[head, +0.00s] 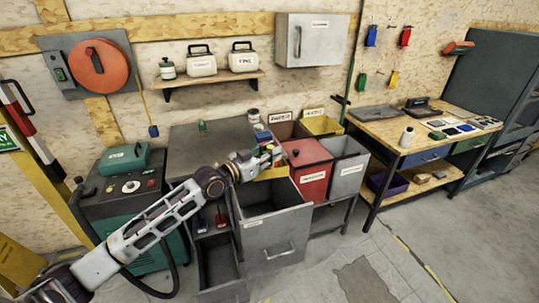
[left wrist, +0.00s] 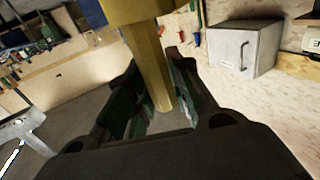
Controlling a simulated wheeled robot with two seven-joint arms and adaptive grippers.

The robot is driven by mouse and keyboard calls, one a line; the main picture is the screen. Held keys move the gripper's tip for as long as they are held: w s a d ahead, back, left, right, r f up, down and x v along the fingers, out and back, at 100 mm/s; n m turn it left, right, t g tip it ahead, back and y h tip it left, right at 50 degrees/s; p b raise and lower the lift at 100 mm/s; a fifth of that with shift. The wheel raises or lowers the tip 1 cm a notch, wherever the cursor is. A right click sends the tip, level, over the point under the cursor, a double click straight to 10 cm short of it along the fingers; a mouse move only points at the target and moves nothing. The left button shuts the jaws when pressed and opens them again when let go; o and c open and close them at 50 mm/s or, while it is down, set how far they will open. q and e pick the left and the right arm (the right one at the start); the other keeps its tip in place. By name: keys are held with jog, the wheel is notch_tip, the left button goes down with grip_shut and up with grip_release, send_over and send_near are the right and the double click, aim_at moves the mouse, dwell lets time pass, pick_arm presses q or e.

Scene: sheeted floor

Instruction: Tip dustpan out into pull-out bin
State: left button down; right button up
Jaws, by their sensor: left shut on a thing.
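My left gripper (head: 262,160) is shut on the yellow handle of the dustpan (head: 272,173). The handle also runs between the fingers in the left wrist view (left wrist: 150,75), with a wider yellow part at the top edge. The dustpan is held above the back of the pull-out bin (head: 275,237), mostly hidden by my gripper in the head view. I cannot tell whether it holds anything. The grey bin is pulled out, with its top open and a bar handle on its front. Its visible inside is dark. My right gripper is not in view.
A red bin (head: 308,172) and a grey bin (head: 346,168) stand close on the right. A lower drawer (head: 219,270) is open at the left. The bench top (head: 205,150) lies behind. A green machine (head: 130,200) stands left. The floor on the right is clear.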

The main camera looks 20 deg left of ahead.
pick_arm(q)
jog(key=shift+d+r, duration=0.1)
jog(key=shift+r, duration=0.2)
jog(key=shift+r, duration=0.1)
jog(key=shift+w, duration=0.1)
dwell(0.6)
